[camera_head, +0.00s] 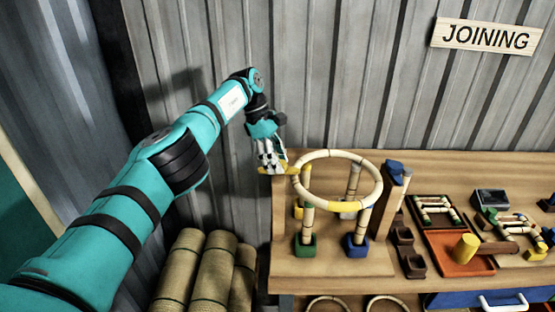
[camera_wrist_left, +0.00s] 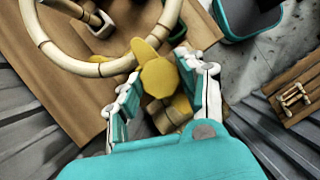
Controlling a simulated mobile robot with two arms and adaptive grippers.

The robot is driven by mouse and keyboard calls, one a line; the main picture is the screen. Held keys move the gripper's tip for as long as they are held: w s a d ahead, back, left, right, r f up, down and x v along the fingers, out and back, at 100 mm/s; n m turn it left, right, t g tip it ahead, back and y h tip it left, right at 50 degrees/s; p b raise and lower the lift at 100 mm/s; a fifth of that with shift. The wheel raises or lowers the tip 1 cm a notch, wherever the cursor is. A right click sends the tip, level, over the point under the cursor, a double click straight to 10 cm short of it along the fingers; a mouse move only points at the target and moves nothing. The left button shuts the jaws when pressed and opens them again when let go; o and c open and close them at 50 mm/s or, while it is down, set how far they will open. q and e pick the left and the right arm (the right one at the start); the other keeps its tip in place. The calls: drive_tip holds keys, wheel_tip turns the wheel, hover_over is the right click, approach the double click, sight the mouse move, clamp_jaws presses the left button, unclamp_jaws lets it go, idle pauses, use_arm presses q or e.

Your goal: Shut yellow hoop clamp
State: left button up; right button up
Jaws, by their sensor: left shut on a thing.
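The yellow hoop clamp (camera_head: 292,170) sits at the left side of the pale rattan hoop (camera_head: 341,155), by the left edge of the workbench. In the left wrist view the clamp's yellow knob and lever (camera_wrist_left: 160,78) lie between my fingers, with the hoop (camera_wrist_left: 100,68) just beyond. My left gripper (camera_head: 271,163) is shut on the yellow clamp; it also shows in the left wrist view (camera_wrist_left: 168,85). The fingers hide part of the clamp, so I cannot tell whether its jaw is closed round the hoop. My right gripper is out of view.
The hoop rests on upright posts in coloured cups, among them green (camera_head: 305,245) and blue (camera_head: 357,246). An orange tray (camera_head: 462,262) with a yellow-headed mallet (camera_head: 466,246) lies right. Rolled mats (camera_head: 214,266) stand left of the bench. A corrugated wall rises behind.

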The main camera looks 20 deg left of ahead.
use_arm(q)
drive_tip(key=shift+r, duration=0.1)
drive_tip(key=o, duration=1.1)
drive_tip(key=shift+o, duration=0.2)
drive_tip(key=shift+n, duration=0.3)
